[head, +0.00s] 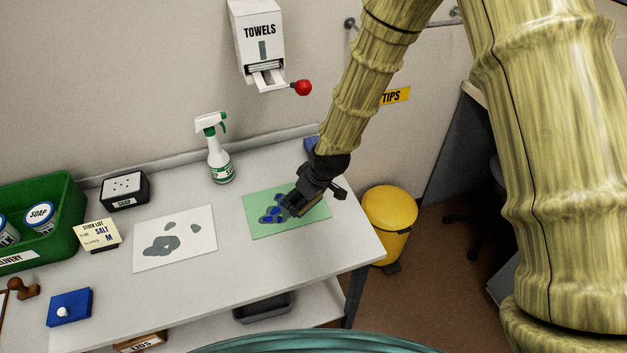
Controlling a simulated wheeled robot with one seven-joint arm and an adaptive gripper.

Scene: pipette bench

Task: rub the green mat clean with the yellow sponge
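The green mat (312,216) lies flat on the right part of the bench. Dark blue and grey stains (273,211) mark its left and middle part. My gripper (292,207) is low over the middle of the mat, pointing down and left, close to the stains. Whether it touches the mat I cannot tell. Its fingers are small and dark here, and I cannot tell if they are open or shut. I cannot make out the yellow sponge; anything between the fingers is hidden or too small to tell.
A white mat (205,250) with grey stains lies to the left. A spray bottle (219,158) stands behind, and a blue thing (311,145) is partly hidden by my arm. A green crate (66,196) is far left. A yellow bin (389,222) stands beyond the bench's right edge.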

